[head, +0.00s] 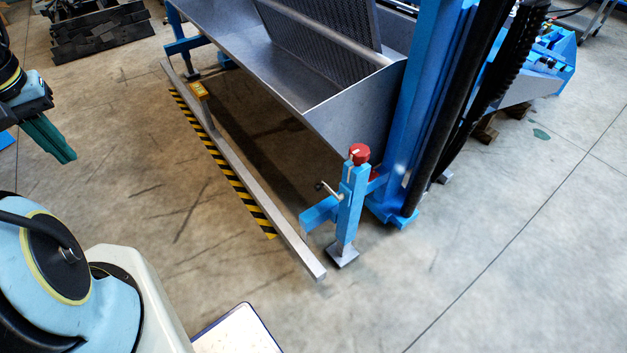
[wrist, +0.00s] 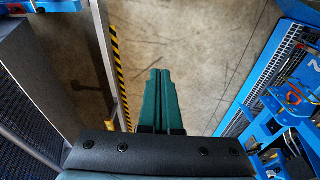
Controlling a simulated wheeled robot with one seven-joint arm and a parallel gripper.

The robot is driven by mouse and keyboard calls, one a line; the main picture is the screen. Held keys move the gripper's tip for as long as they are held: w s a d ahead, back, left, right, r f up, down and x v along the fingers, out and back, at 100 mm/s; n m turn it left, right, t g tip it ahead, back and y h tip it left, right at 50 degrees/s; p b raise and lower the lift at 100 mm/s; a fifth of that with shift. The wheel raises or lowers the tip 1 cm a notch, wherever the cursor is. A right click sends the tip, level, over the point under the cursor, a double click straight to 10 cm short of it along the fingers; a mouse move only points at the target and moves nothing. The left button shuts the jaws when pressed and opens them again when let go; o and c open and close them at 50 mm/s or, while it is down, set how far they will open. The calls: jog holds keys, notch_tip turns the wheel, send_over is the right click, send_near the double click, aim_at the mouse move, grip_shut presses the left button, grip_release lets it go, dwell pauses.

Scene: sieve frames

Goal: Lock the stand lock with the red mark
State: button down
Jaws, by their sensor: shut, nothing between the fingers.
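A blue stand leg (head: 348,207) with a red knob (head: 359,153) on top stands at the near corner of the blue machine in the head view. The knob carries a small white mark. A small metal lever with a dark end (head: 328,190) sticks out to the left from the leg; I cannot tell whether it is locked. My gripper (head: 66,155) has green fingers and hangs at the far left of the head view, well apart from the stand. In the wrist view my gripper (wrist: 160,72) is shut and empty, pointing over bare floor. The stand leg does not show clearly there.
A grey rail (head: 250,180) lies in front of the machine, beside a yellow-black striped strip (head: 235,184). A grey metal trough (head: 330,105) overhangs the floor behind it. Blue machinery (wrist: 285,100) stands at the right of the wrist view. The floor left of the rail is clear.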

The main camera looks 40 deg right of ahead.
jog(key=w+d+f+m+h+b, duration=0.35)
jog(key=d+f+m+b, duration=0.5)
jog(key=d+f, duration=1)
jog(key=s+d+f+m+h+b, duration=0.1)
jog(key=s+d+f+m, duration=0.1)
jog(key=d, duration=0.5)
jog(key=s+d+f+m+h+b, duration=0.2)
jog(key=s+d+f+m, duration=0.1)
jog(key=d+f, duration=0.3)
jog(key=s+d+f+m+h+b, duration=0.2)
jog(key=s+d+f+m, duration=0.1)
jog(key=d, duration=0.6)
jog(key=shift+s+d+f+m+g, duration=0.2)
jog(key=shift+f+m+g, duration=0.2)
jog(key=shift+f+m, duration=0.35)
jog(key=shift+r+h, duration=0.1)
jog(key=shift+h, duration=0.15)
send_near(322, 184)
jog(key=d+f, duration=0.2)
jog(key=d, duration=0.2)
jog(key=shift+w+a+f, duration=0.15)
jog(key=shift+f, duration=0.5)
